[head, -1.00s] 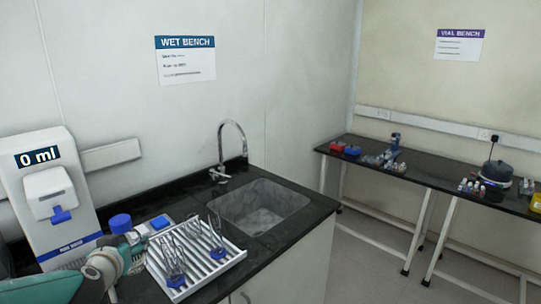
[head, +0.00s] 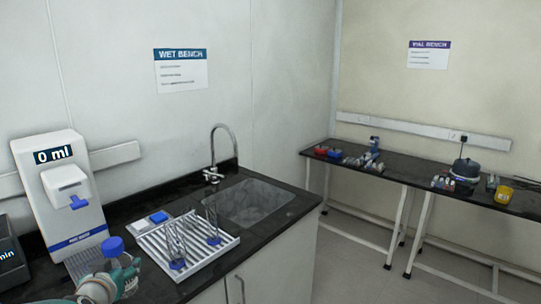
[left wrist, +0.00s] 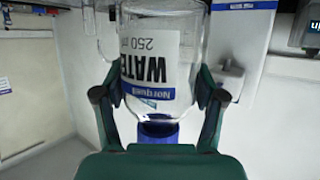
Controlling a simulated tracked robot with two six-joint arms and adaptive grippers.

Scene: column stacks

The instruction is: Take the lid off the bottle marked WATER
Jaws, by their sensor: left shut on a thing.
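My left gripper (head: 118,280) is shut on a clear bottle (left wrist: 200,35), with one finger on each side of it. In the left wrist view the bottle appears upside down, and its white label (left wrist: 155,62) reads WATER and 250. Its blue lid (left wrist: 158,130) is on the neck, clear of the fingers. In the head view the lid (head: 113,247) shows above the gripper at the lower left, in front of the dispenser; the gripper mostly hides the bottle's body. My right gripper is not in view.
A white water dispenser (head: 62,185) reading 0 ml stands behind the gripper. A white slatted rack (head: 205,257) holding blue-based items is to the right, before a sink (head: 250,203) with a tap. Another bench (head: 400,176) stands at the far right.

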